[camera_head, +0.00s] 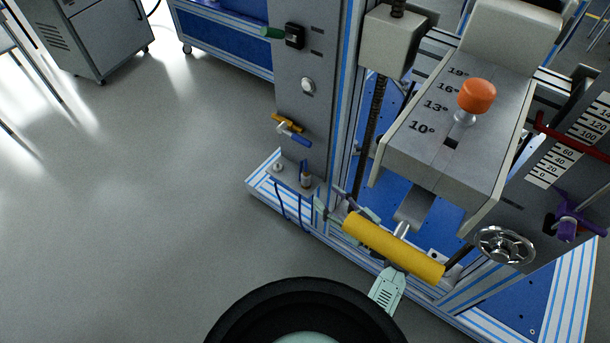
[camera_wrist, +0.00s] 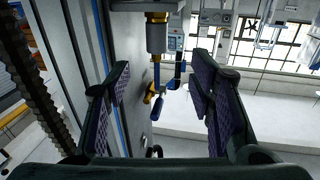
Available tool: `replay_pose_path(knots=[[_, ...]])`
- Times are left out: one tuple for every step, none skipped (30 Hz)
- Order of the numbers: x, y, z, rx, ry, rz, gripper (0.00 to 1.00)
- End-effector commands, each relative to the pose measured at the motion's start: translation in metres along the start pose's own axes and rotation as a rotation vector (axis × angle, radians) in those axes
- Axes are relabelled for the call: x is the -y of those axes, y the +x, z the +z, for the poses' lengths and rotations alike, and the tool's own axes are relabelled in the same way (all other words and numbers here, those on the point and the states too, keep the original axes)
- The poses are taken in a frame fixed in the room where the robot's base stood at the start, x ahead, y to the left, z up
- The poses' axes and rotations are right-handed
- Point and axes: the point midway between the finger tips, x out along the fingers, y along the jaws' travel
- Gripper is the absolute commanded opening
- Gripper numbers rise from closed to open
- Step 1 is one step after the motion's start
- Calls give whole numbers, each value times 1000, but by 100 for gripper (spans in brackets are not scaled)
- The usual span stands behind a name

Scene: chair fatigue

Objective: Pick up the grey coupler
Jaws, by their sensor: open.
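The grey coupler (camera_wrist: 157,38) is a short upright cylinder with a brass collar, and a blue tube extends from its end. In the head view the coupler (camera_head: 306,181) stands small on the ledge at the foot of the grey column. My gripper (camera_wrist: 162,82) is open, with its dark padded fingers apart on the left and right of the wrist view. The coupler lies beyond the fingertips, in line with the gap, and nothing is held.
Yellow and blue valve levers (camera_head: 290,130) are on the column just above the coupler. A second small fitting (camera_head: 279,167) stands left of it on the ledge. The yellow roller (camera_head: 392,246) is at the right. Open floor (camera_head: 140,220) lies to the left.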

Motion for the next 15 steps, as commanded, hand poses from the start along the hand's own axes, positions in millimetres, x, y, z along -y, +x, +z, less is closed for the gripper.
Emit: replay_pose_path(knots=[[1,10,-4,-2,0,-6,49],[1,15,-4,-2,1,-6,49],[2,22,-4,-1,1,-7,49],[1,27,-4,-1,0,-6,49],[1,32,-4,-1,0,-5,49],[1,38,-4,-1,-1,-6,49],[1,41,-3,-1,0,-5,49],[0,43,-3,0,0,-4,49],[0,46,-2,0,0,-3,49],[0,48,-2,0,0,-3,49],[0,50,-2,0,0,-3,49],[0,53,-3,0,0,-4,49],[0,56,-4,-1,1,-5,49],[-1,60,-5,-1,1,-5,49],[-2,67,-6,-2,1,-6,49]])
